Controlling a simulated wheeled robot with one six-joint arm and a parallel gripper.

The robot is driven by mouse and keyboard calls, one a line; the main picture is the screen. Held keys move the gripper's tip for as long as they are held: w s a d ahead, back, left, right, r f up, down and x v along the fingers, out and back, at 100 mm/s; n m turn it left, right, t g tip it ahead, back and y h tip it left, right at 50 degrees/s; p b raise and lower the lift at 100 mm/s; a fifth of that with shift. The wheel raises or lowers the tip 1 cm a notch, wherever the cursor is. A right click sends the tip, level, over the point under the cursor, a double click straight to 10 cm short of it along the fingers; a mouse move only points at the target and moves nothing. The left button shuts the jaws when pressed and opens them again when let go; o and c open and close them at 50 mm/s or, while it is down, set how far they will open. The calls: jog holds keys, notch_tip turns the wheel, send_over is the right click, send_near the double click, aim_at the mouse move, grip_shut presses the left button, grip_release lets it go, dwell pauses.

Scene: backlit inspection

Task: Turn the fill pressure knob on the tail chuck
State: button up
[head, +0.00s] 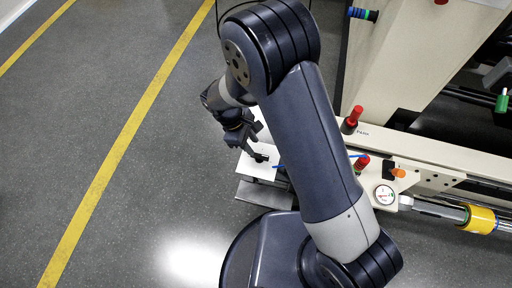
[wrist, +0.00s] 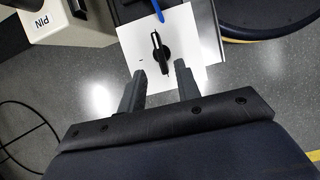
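A black knob (wrist: 160,52) with a pale line along its bar sits on a white panel (wrist: 202,50) in the wrist view. In the head view the black knob (head: 261,157) shows on the white panel (head: 254,170), just below and right of my gripper (head: 251,143). In the wrist view my gripper (wrist: 158,80) is open, with its two fingers apart and nothing between them. The knob lies just beyond the fingertips, roughly in line with the gap. I cannot tell the height between fingertips and knob, and I see no contact.
A cream machine beam (head: 420,148) carries red knobs (head: 352,117), an orange knob (head: 398,172) and a round gauge (head: 384,195). A blue hose (wrist: 157,10) runs beside the panel. A cream block marked PIN (wrist: 62,18) stands at left. Grey floor (head: 150,150) is open at left.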

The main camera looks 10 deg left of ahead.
aim_at(258, 155)
jog(key=v, duration=0.4)
jog(key=shift+a+r+p, duration=0.1)
jog(key=shift+r+p, duration=0.15)
jog(key=shift+p, duration=0.1)
jog(key=b+x, duration=0.3)
jog(key=x, duration=0.8)
jog(key=shift+f, duration=0.2)
jog(key=shift+a+r+n+t, duration=0.15)
jog(key=shift+n+t, duration=0.15)
jog(key=shift+n, duration=0.5)
jog(key=shift+v, duration=0.95)
